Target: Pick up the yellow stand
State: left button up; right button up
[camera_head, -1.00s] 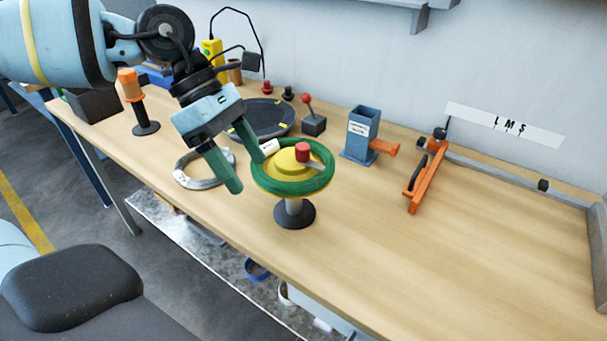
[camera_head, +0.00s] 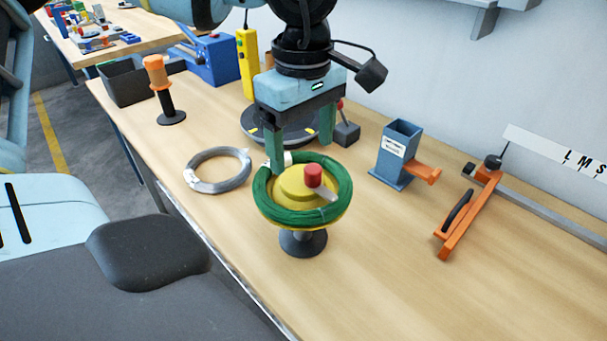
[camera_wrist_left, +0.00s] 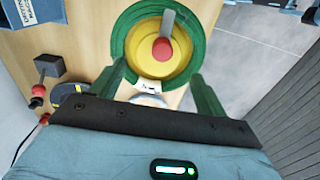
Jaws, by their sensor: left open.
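The yellow stand (camera_head: 292,187) stands upright on the table on a dark round base, with a green coil (camera_head: 339,187) around its yellow disc. A red knob (camera_head: 313,175) on a grey crank sits on top of it. My left gripper (camera_head: 298,150) is open, with its two green fingers pointing down at the stand's far side. In the left wrist view the yellow disc (camera_wrist_left: 146,60) lies ahead of the gripper (camera_wrist_left: 163,88), and the fingertips are close to the coil's rim. I cannot tell whether they touch it. My right gripper is not in view.
A silver wire coil (camera_head: 187,178) lies left of the stand. A dark round turntable (camera_head: 252,128) is behind the gripper. A blue holder (camera_head: 397,160) and an orange clamp tool (camera_head: 468,215) stand to the right. The front right of the table is clear.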

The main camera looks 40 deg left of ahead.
aim_at(303, 179)
pick_arm(q)
jog(key=shift+a+f+p, duration=0.1)
jog(key=shift+f+p, duration=0.3)
jog(key=shift+f, duration=2.15)
jog(key=shift+w, duration=0.1)
jog(key=c, duration=1.4)
